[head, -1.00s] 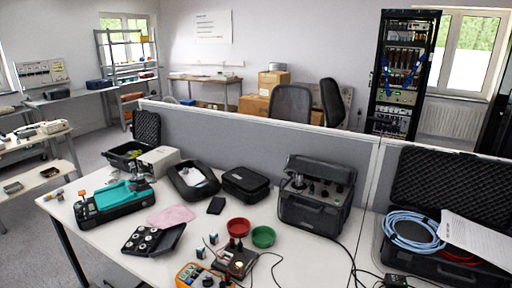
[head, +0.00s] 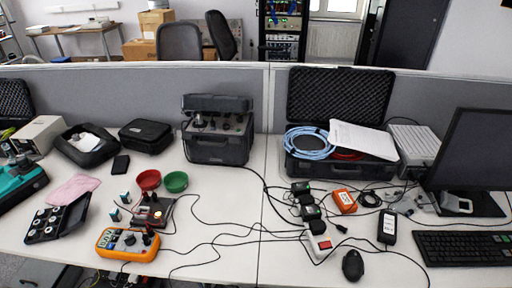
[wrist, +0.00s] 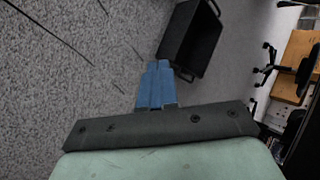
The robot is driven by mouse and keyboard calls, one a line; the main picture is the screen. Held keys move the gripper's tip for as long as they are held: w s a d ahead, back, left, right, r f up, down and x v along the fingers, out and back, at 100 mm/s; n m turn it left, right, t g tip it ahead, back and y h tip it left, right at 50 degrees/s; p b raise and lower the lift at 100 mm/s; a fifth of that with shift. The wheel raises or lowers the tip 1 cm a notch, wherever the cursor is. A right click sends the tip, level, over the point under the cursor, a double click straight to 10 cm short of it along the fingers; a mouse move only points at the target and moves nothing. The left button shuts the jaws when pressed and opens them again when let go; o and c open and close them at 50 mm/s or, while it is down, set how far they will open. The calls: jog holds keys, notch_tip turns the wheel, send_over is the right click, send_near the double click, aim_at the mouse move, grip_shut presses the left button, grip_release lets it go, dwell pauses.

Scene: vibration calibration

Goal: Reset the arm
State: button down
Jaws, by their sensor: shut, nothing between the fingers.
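My gripper (wrist: 156,84) shows in the wrist view as two blue fingers pressed together, with nothing between them. A dark mount and a pale green part of my own arm fill the bottom of that view. The gripper is above grey carpet (wrist: 75,70), apart from everything around it. No part of my arm or gripper shows in the head view.
In the wrist view, a black open box-like thing (wrist: 190,40) lies beyond the fingertips. In the head view, a white desk (head: 225,265) holds an orange multimeter (head: 128,244), a black calibrator case (head: 217,130), cables and a monitor (head: 475,150). Grey partitions (head: 130,90) stand behind.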

jog(key=s+d+f+n+g+h, duration=0.15)
jog(key=s+d, duration=0.25)
jog(key=d, duration=0.8)
jog(key=s+d+n+g+h, duration=0.2)
jog(key=s+d+n, duration=0.15)
jog(key=d, duration=0.85)
jog(key=s+d+r+n+g+h, duration=0.1)
jog(key=s+d+r+g, duration=0.3)
jog(key=s+d, duration=0.5)
jog(key=s+d+r+n+g+h, duration=0.2)
jog(key=s+d+r+n+g, duration=0.1)
jog(key=s+d, duration=0.7)
jog(key=shift+d+r+g, duration=0.35)
jog(key=shift+d+r, duration=0.5)
jog(key=shift+d, duration=0.15)
